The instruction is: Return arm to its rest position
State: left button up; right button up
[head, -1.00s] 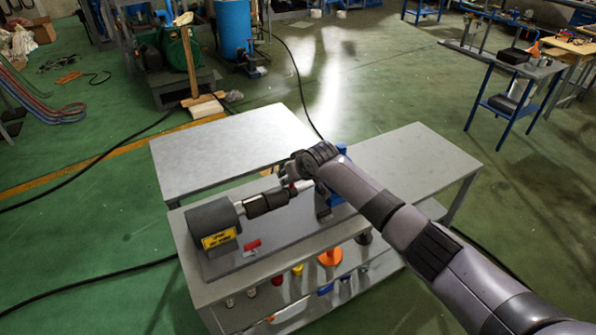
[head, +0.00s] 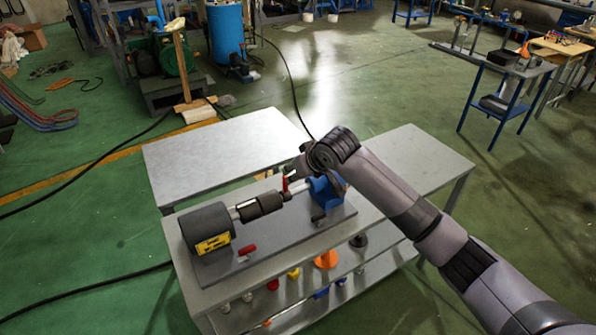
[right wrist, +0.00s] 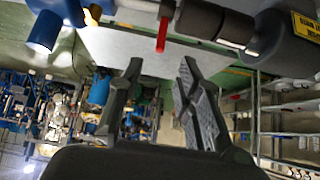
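My right arm reaches in from the right in the head view, with its right gripper (head: 296,172) above the bench-top apparatus. The right wrist view shows the two fingers of this gripper (right wrist: 158,75) spread apart with nothing between them. The apparatus has a dark grey cylinder with a yellow label (head: 208,228), a dark coupling (head: 262,205), a small red lever (head: 285,184) and a blue part (head: 326,192). The red lever (right wrist: 162,36) also shows in the right wrist view, apart from the fingers. My left gripper is out of view.
The apparatus stands on a grey plate (head: 285,230) on a metal bench (head: 420,155). A lower shelf holds small coloured items, including an orange cone (head: 326,259). A second grey table top (head: 220,150) adjoins behind.

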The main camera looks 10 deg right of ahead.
dwell(0.3)
jog(key=s+a+f+g, duration=0.1)
jog(key=s+f, duration=0.5)
jog(key=s, duration=0.2)
jog(key=s+a+f+g, duration=0.1)
jog(key=s+a+f, duration=0.1)
jog(key=s+f, duration=0.5)
jog(key=s+d+m+g+h, duration=0.1)
jog(key=s+d, duration=0.3)
jog(key=s, duration=0.5)
jog(key=s+d+f+h, duration=0.1)
jog(key=s+d, duration=0.3)
jog(key=s, duration=0.5)
jog(key=s+d+m+g+h, duration=0.1)
jog(key=s+d, duration=0.3)
jog(key=s, duration=0.5)
notch_tip(320, 180, down, 31)
jog(key=s+g+b, duration=0.2)
jog(key=b, duration=0.1)
jog(key=s+d+f+b, duration=0.1)
jog(key=s+d+f, duration=0.1)
jog(key=s+f, duration=1.4)
jog(key=shift+d+g, duration=0.25)
jog(key=shift+g, duration=0.15)
